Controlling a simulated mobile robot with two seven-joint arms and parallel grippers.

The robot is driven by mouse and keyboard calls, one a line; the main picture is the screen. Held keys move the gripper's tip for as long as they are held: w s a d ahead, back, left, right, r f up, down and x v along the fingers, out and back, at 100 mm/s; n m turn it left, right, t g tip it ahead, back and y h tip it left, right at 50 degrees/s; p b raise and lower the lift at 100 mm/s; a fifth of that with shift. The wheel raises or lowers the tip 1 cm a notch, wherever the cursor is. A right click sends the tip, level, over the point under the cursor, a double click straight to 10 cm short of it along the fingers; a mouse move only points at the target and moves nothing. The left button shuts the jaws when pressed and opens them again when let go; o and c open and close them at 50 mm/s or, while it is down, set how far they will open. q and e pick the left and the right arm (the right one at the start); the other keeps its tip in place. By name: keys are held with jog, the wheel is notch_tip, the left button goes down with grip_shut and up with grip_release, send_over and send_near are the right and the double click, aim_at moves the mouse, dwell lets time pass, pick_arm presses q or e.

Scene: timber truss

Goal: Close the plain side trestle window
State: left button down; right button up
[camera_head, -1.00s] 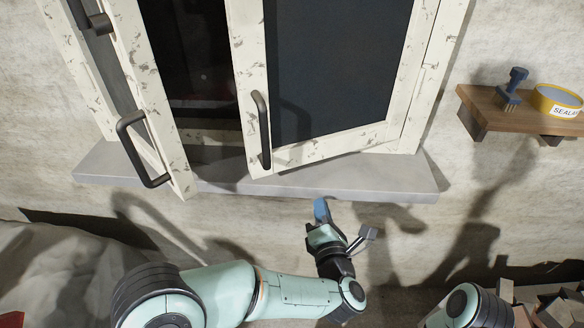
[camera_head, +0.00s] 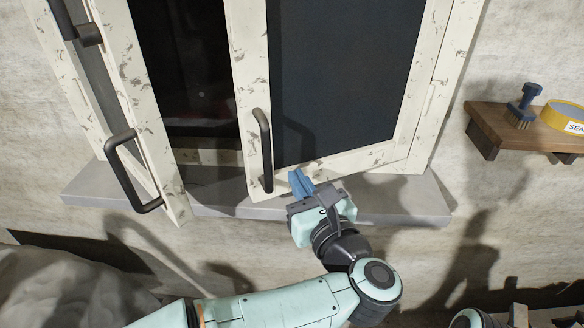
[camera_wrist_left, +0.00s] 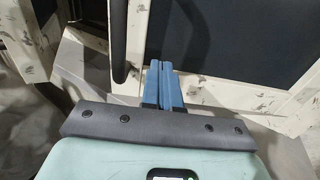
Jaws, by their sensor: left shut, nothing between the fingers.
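The window has two white, chipped-paint sashes with dark panes. The right sash (camera_head: 340,165) stands slightly ajar, with a dark bar handle (camera_head: 263,150) on its left stile. The left sash (camera_head: 140,110) is swung out wider and has a dark handle (camera_head: 131,172). My left gripper (camera_head: 300,183) is shut and empty, its blue fingertips at the lower rail of the right sash, just right of the handle. In the left wrist view the shut fingers (camera_wrist_left: 162,85) point at the same lower corner, beside the handle (camera_wrist_left: 119,45). I cannot tell whether they touch. My right gripper is out of view.
A grey stone sill (camera_head: 400,200) runs under the window. A wooden shelf (camera_head: 500,134) at the right holds a blue brush (camera_head: 523,104) and a yellow tin (camera_head: 562,115). A grey covered heap (camera_head: 60,285) lies at the lower left.

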aim_at(286, 162)
pick_arm(q)
jog(key=shift+x, duration=1.75)
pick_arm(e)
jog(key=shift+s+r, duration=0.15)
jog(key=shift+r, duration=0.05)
